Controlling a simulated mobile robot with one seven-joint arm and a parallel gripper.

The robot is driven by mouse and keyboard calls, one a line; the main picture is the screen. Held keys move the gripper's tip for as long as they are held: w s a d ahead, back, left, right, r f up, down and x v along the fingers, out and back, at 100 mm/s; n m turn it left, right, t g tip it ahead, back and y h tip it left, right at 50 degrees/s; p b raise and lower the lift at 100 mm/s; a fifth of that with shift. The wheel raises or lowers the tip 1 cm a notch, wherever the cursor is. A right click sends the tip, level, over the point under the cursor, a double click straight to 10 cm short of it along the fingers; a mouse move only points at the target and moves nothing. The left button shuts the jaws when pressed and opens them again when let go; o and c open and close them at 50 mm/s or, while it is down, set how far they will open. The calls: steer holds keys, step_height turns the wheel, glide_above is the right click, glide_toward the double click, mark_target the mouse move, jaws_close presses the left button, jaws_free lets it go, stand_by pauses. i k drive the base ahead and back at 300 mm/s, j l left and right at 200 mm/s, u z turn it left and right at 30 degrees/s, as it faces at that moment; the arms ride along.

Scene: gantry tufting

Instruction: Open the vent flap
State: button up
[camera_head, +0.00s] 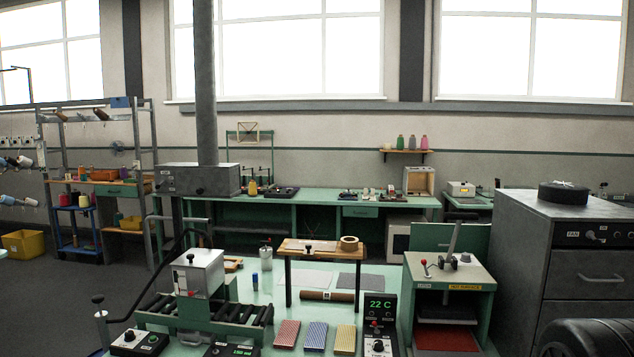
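I cannot make out a part that is clearly marked as the vent flap. A grey duct box (199,179) at the left of centre sits at the foot of a thick vertical duct (205,75); it has a small label and a dark knob on its front. At the right stands a dark grey cabinet (590,225) with a panel marked FAN (590,235), which has a small lever and knobs. A flat round black piece (564,194) lies on top of the cabinet. My gripper is not in view.
A green table in front carries a roller unit (205,310), a control box reading 22 C (377,325), coloured blocks (315,335), a small wooden stand (320,247) and a press marked hot surface (448,290). A dark rounded shape fills the bottom right corner.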

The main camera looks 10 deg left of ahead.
mark_target(201, 181)
steer(key=i+j+z, duration=0.1)
steer(key=j, duration=0.45)
steer(key=i+j, duration=0.15)
steer(key=j, duration=0.4)
steer(key=i+j+z, duration=0.15)
steer(key=j, duration=0.4)
steer(key=i+j, duration=0.1)
steer(key=j, duration=0.5)
steer(key=j+z, duration=0.15)
steer(key=j, duration=0.4)
steer(key=i, duration=0.05)
